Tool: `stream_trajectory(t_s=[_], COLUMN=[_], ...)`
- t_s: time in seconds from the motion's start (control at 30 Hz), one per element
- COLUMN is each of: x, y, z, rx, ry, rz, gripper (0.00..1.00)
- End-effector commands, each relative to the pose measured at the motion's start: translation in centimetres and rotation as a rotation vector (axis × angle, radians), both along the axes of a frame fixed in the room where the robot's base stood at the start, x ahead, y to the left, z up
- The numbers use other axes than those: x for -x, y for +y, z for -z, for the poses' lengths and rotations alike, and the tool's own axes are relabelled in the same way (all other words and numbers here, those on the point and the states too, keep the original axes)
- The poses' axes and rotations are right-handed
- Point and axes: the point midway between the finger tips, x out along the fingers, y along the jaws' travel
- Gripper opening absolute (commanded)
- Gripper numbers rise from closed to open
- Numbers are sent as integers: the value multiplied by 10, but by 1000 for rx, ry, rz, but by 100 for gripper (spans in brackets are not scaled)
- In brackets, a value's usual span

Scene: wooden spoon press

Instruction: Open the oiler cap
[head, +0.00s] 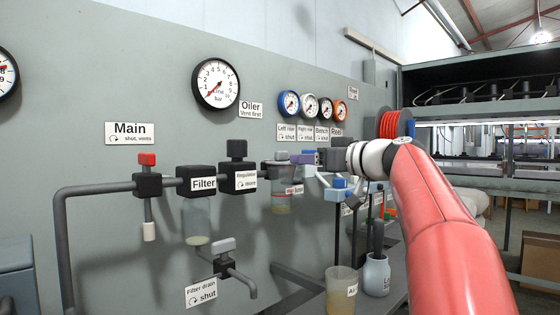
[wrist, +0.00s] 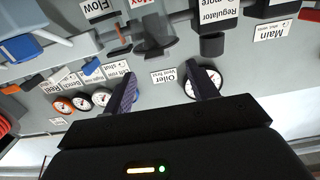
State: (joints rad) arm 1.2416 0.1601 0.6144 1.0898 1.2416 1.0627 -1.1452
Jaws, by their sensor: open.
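The oiler (head: 280,203) is a clear bowl with reddish and yellowish fluid under a dark head, on the pipe line right of the regulator. Its upper part is partly hidden by my gripper (head: 303,159), so I cannot make out the cap clearly in the head view. A sign reading "Oiler, Vent first" (head: 250,110) is on the wall above. In the wrist view, which is upside down, my gripper (wrist: 166,78) is open and empty, with its fingers wide apart. A dark grey body (wrist: 152,32), likely the oiler, lies beyond the fingertips; no contact shows.
The filter (head: 203,181), regulator (head: 238,176) and red-handled main valve (head: 147,160) sit along the pipe. A large gauge (head: 216,83) and several small gauges hang above. A blue valve handle (head: 340,190) is close below my gripper. A cup (head: 341,291) stands on the bench.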

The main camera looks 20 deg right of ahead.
Motion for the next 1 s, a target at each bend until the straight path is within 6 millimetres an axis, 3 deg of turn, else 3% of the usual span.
stream_trajectory(t_s=[0.17,0.63,1.0], x=[-2,-64,-70], y=[-5,18,20], z=[-7,-7,-5], rx=[2,2,3], ry=[-27,-24,-24], rz=[0,0,2], gripper=[58,58,58])
